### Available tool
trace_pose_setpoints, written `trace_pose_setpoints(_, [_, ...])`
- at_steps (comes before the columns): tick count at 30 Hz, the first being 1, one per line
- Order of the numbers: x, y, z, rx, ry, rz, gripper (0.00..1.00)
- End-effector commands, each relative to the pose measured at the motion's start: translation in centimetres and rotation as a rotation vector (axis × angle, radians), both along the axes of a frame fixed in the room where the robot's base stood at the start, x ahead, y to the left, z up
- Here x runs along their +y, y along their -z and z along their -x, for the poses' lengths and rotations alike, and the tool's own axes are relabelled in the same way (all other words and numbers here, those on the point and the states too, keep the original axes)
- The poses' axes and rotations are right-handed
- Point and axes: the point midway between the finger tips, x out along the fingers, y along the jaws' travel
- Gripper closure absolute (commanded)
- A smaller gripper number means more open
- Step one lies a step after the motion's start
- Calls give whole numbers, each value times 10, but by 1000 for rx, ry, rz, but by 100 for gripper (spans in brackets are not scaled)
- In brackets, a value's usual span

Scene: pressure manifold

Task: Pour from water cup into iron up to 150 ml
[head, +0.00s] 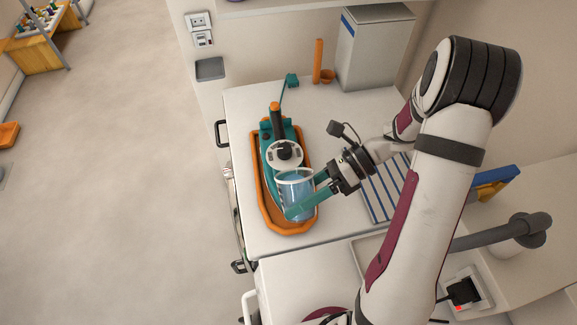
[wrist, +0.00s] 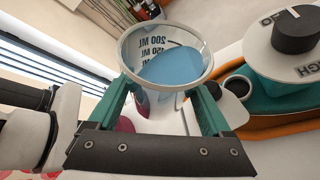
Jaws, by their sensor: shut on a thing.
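The water cup (head: 296,188) is clear, with blue water inside and a pale rim. My gripper (head: 303,198) is shut on it, with teal fingers on either side. In the wrist view, the cup (wrist: 133,52) shows dark volume marks, including 200 ml, between the gripper (wrist: 165,105) fingers. Its water surface slants toward the right rim, so the cup looks tilted. The teal iron (head: 293,133) has a black-knobbed white dial and lies in an orange tray (head: 284,230). The cup is over the iron's near end and hides part of it. I see no stream of water.
A striped blue-and-white mat (head: 378,205) lies right of the tray. A grey-white box (head: 372,50) and an orange upright holder (head: 318,62) stand at the back. The white counter (head: 245,100) is clear at its back left.

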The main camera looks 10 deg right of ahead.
Motion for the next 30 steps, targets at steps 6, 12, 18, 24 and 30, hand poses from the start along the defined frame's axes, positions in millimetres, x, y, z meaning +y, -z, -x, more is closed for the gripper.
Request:
trace_pose_setpoints(6, [0,-1,0,17,1,0,88])
trace_pose_setpoints(12, [0,-2,0,32,0,0,88])
trace_pose_setpoints(18, [0,-3,-1,47,1,1,88])
trace_pose_setpoints(24, [0,-4,-1,62,1,1,88])
trace_pose_setpoints(30, [0,-5,-1,78,1,2,89])
